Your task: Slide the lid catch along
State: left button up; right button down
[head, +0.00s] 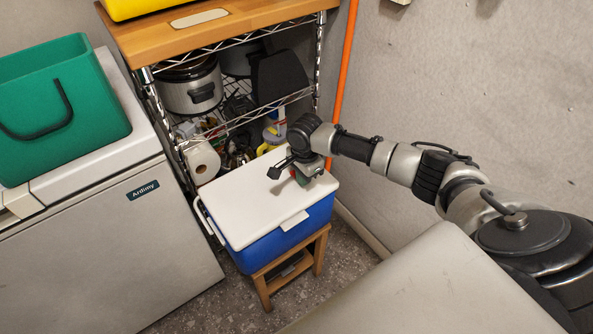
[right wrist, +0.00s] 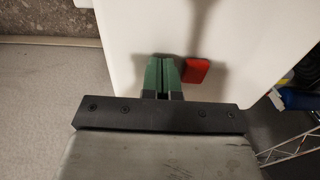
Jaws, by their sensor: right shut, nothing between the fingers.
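A blue cooler (head: 290,236) with a white lid (head: 240,205) stands on a small wooden stool; the lid lies flat on it. A small red block, which looks like the lid catch (right wrist: 195,71), sits on the white lid in the right wrist view. My right gripper (head: 301,178) is over the lid's far right part, with green fingertips pointing down. In the right wrist view its fingers (right wrist: 163,76) are shut together and empty, just left of the red catch. Whether they touch it I cannot tell. In the head view the arm mostly hides the catch. My left gripper is not in view.
A wire shelf with a wooden top (head: 200,30) and a pot (head: 192,92) stands behind the cooler. A white chest freezer (head: 110,240) bearing a green bin (head: 60,105) is at the left. A grey wall (head: 460,75) and an orange pole (head: 346,65) are at the right.

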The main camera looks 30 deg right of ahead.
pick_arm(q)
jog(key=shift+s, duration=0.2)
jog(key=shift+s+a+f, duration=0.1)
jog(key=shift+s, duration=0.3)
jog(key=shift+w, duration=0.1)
pick_arm(e)
jog(key=shift+w, duration=0.25)
jog(key=shift+w, duration=0.3)
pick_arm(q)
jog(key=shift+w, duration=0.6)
pick_arm(e)
jog(key=shift+w, duration=0.15)
